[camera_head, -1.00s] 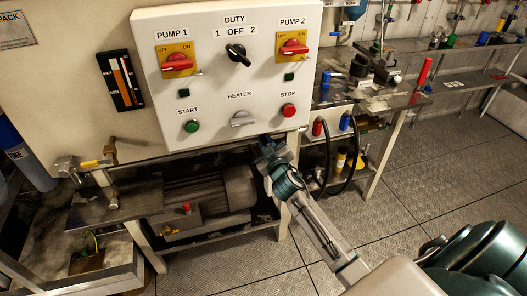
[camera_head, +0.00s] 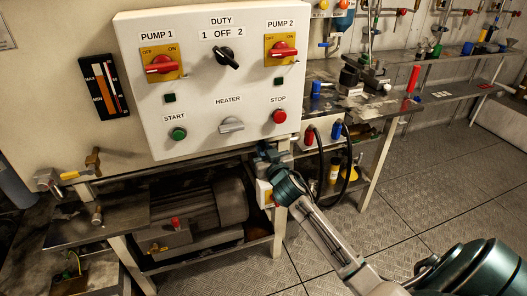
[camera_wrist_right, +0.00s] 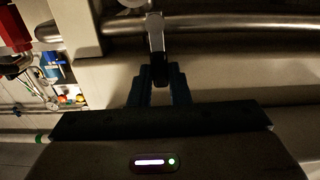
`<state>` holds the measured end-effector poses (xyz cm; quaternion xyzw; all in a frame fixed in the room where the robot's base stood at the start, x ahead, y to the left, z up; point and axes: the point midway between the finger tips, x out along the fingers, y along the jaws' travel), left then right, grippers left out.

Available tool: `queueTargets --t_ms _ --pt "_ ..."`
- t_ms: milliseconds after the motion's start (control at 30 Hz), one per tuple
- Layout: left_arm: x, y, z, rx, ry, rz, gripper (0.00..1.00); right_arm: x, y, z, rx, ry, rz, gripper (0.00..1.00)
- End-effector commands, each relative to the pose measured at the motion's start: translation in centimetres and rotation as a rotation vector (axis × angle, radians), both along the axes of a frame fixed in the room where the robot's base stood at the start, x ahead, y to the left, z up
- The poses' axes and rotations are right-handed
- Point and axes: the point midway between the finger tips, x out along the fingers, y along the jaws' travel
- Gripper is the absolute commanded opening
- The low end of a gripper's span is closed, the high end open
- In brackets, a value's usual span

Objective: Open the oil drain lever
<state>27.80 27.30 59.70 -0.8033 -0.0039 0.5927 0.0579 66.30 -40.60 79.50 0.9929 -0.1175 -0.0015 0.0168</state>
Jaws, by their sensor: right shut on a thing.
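My right gripper (camera_head: 268,158) is just below the lower right part of the white control panel. In the right wrist view its dark fingers (camera_wrist_right: 160,82) are shut on a small lever (camera_wrist_right: 155,35). The lever has a pale metal upper part and a dark end between the fingertips. In the head view the gripper hides this lever. My left gripper is not in view.
The control panel (camera_head: 215,85) with red switches and knobs hangs close above the gripper. A motor (camera_head: 205,203) sits under the bench to the left. Black hoses (camera_head: 350,170) hang at right. A yellow-handled valve (camera_head: 72,175) stands far left. Floor at right is clear.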

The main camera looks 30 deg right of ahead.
Motion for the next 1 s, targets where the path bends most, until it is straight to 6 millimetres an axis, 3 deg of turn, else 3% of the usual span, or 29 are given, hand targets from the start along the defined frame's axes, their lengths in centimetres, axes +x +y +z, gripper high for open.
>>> queueTargets --t_ms 267,300,400,767,1000 --pt "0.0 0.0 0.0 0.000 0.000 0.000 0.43 -0.1 0.0 -0.3 0.002 0.006 -0.001 0.00" --pt "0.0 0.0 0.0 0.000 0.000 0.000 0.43 -0.1 0.0 -0.3 0.002 0.006 -0.001 0.20" --pt "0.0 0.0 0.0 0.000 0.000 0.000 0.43 0.0 0.0 -0.2 0.002 0.005 -0.001 0.38" --pt "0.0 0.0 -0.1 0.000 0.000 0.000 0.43 -0.5 0.1 -0.2 -0.001 0.002 0.000 0.38" --pt "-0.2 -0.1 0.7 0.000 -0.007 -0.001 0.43 -4.4 1.1 -0.3 -0.003 0.004 0.001 0.38"
